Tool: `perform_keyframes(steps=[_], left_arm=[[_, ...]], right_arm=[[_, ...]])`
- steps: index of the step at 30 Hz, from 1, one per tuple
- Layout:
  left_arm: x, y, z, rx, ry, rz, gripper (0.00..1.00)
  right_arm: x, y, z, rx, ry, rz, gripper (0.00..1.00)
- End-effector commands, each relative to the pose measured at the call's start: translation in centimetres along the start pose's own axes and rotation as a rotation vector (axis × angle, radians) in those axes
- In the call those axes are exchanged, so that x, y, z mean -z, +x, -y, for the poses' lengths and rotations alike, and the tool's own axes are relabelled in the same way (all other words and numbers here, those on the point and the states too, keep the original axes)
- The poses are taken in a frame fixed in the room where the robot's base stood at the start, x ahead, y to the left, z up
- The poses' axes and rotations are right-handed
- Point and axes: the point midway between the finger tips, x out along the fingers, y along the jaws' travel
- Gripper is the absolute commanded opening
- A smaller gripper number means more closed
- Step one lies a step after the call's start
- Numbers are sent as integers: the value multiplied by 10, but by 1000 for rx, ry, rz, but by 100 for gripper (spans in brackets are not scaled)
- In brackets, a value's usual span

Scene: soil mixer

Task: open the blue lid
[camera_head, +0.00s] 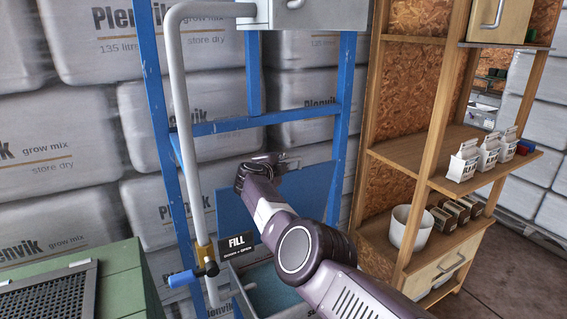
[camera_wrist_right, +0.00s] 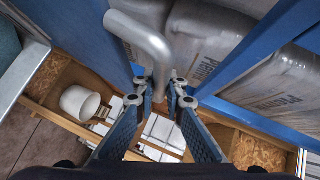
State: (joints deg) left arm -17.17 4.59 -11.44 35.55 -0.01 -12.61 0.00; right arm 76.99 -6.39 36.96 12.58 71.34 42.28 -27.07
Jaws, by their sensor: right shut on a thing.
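The blue lid (camera_head: 312,190) stands raised, nearly upright, behind my right arm in the head view. Below it is an open bin (camera_head: 275,292) with a bluish inside, partly covered by my arm. The fingertips are largely hidden in the head view. In the right wrist view the two fingers (camera_wrist_right: 161,95) are close together, with a blue panel that looks like the lid (camera_wrist_right: 88,35) running up to them. My left gripper is not in view.
A grey pipe (camera_head: 181,120) with a blue-handled valve (camera_head: 190,276) stands left of the bin, by a blue frame (camera_head: 160,110). A FILL sign (camera_head: 238,243) is at the bin. Wooden shelves (camera_head: 410,160) with a white pot (camera_head: 410,228) stand right.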

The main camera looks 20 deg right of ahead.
Motion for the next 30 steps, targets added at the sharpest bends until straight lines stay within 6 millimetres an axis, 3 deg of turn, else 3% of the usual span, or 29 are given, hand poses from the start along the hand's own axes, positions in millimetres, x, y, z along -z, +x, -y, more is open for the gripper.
perform_keyframes(steps=[15, 16, 20, 30], left_arm=[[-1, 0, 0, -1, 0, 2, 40], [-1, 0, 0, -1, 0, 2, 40], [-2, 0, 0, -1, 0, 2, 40], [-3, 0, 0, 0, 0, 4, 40]], right_arm=[[0, 0, 0, -2, -4, -1, 0], [0, 0, 0, -2, -4, -1, 14], [0, 0, 0, -2, -4, -1, 28], [0, 0, 2, -2, -2, 0, 29]])
